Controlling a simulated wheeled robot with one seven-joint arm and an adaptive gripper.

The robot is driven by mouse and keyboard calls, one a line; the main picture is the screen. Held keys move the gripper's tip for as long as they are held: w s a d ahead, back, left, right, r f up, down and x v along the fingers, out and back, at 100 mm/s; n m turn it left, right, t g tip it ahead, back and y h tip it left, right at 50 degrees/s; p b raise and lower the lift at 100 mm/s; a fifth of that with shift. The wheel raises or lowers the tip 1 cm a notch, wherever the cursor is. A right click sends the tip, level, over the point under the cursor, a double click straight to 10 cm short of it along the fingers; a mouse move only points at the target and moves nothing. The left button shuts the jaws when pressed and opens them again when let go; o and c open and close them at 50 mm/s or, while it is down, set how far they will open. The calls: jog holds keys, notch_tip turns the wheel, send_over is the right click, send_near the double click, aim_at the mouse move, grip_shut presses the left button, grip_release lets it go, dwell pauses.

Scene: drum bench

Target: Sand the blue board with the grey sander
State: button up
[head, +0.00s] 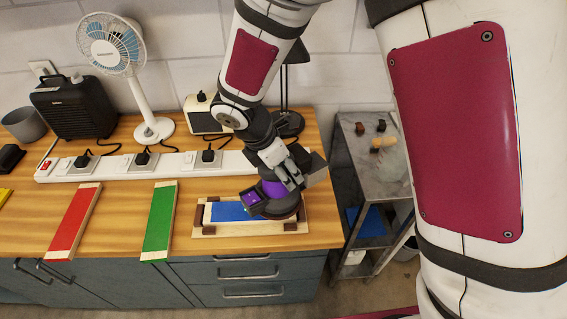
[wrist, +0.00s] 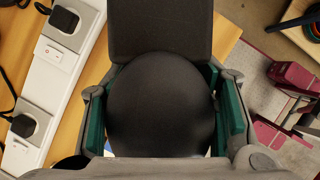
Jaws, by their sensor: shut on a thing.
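The blue board (head: 228,211) lies in a pale wooden holder (head: 208,230) with brown blocks at its ends, near the bench's front right edge. The sander (head: 273,188) stands over the board's right end and hides it; it shows a purple body, a dark round base and a small box with a purple face. I cannot tell whether its base touches the board. My gripper (head: 284,172) is shut on the sander from above. In the wrist view, the sander's rounded dark grey top (wrist: 160,105) sits between the green-padded fingers.
A red board (head: 73,221) and a green board (head: 159,220) lie to the left. A white power strip (head: 120,166) with plugs runs behind them. A fan (head: 147,95), black heater (head: 75,107) and lamp (head: 289,122) stand at the back. A metal shelf (head: 373,150) stands right.

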aim_at(263, 186)
jog(key=shift+f+b, duration=0.8)
jog(key=shift+f, duration=1.5)
jog(key=shift+a, duration=0.25)
jog(key=shift+a+b, duration=0.3)
jog(key=shift+a, duration=1.4)
jog(key=shift+w+a, duration=0.1)
jog(key=shift+a, duration=0.5)
jog(key=shift+a+r, duration=0.15)
jog(key=shift+a, duration=1.2)
jog(key=shift+w+a+b, duration=0.1)
jog(key=shift+a+b, duration=0.05)
jog(key=shift+b, duration=0.15)
